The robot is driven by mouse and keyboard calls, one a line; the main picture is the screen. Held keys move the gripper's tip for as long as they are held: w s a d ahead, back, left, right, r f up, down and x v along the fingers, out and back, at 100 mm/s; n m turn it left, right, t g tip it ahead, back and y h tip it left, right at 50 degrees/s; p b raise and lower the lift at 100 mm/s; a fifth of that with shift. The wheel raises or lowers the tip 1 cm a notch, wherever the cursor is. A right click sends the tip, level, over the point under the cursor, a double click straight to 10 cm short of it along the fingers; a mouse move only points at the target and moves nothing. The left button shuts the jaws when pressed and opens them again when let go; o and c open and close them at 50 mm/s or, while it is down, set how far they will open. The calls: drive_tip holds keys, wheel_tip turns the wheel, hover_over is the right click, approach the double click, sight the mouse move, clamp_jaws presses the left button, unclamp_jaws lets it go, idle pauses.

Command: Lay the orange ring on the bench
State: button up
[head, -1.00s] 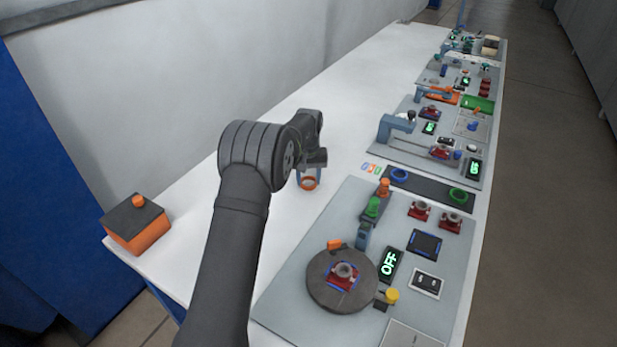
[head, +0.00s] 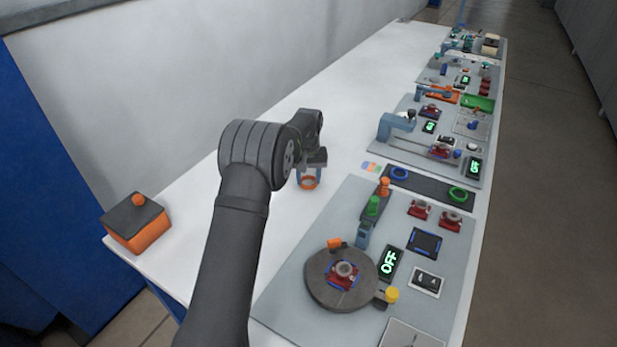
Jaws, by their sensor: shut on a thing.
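The orange ring (head: 308,184) is at the tips of my gripper (head: 308,176), over the white bench (head: 290,228) to the left of the near grey panel. My arm's wrist hides part of the gripper from above.
A dark strip right of the gripper carries a blue ring (head: 399,174) and a green ring (head: 458,194). The near panel (head: 290,300) holds a round dark turntable (head: 320,290) and an "OFF" display (head: 389,262). An orange box (head: 150,238) stands at the left bench edge.

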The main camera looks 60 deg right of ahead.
drive_tip(key=shift+f, duration=0.35)
idle(1.1)
drive_tip(key=o, duration=1)
drive_tip(key=shift+o, duration=0.6)
drive_tip(key=o, duration=0.3)
drive_tip(key=shift+r, duration=0.2)
drive_tip(key=shift+r, duration=3.35)
drive_tip(key=shift+f, duration=3.45)
